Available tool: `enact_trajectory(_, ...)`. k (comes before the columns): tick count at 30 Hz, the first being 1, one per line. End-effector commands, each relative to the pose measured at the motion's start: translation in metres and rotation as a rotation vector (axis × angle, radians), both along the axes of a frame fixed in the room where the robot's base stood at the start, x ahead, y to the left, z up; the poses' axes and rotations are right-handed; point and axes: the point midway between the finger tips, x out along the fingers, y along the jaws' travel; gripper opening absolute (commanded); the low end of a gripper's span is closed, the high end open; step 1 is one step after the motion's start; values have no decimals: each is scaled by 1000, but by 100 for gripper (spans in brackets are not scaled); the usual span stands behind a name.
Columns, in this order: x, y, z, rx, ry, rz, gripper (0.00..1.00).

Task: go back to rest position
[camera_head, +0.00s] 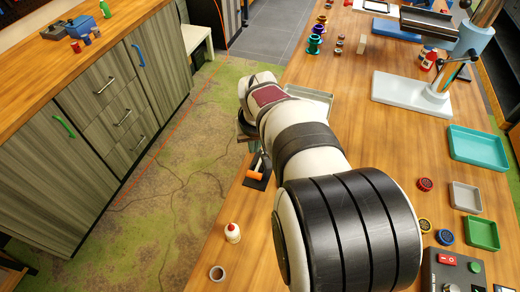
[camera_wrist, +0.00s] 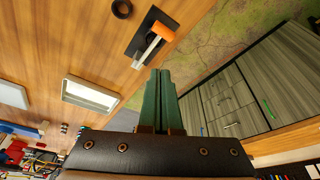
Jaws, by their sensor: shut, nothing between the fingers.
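My gripper (camera_wrist: 160,74) shows in the wrist view as two green fingers lying side by side, shut with nothing between them. The fingers point toward the edge of the wooden bench, with the floor beyond. In the head view my arm reaches forward over the bench's left edge, and the fingertips are mostly hidden behind the wrist. The tool also shows ahead of the fingers in the wrist view (camera_wrist: 163,31).
A shallow metal tray (camera_head: 318,95) lies right of my wrist, partly hidden. A white-based press stand (camera_head: 410,95) and teal tray (camera_head: 478,147) are to the right. Cabinets (camera_head: 100,100) stand across the floor.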

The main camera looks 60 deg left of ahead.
Motion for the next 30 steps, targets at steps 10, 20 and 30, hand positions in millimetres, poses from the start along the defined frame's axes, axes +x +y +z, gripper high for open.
enact_trajectory(10,0,0,0,0,0,0,0)
enact_trajectory(20,105,-162,56,-50,100,-497,0)
enact_trajectory(30,29,-443,73,-59,392,-1530,0)
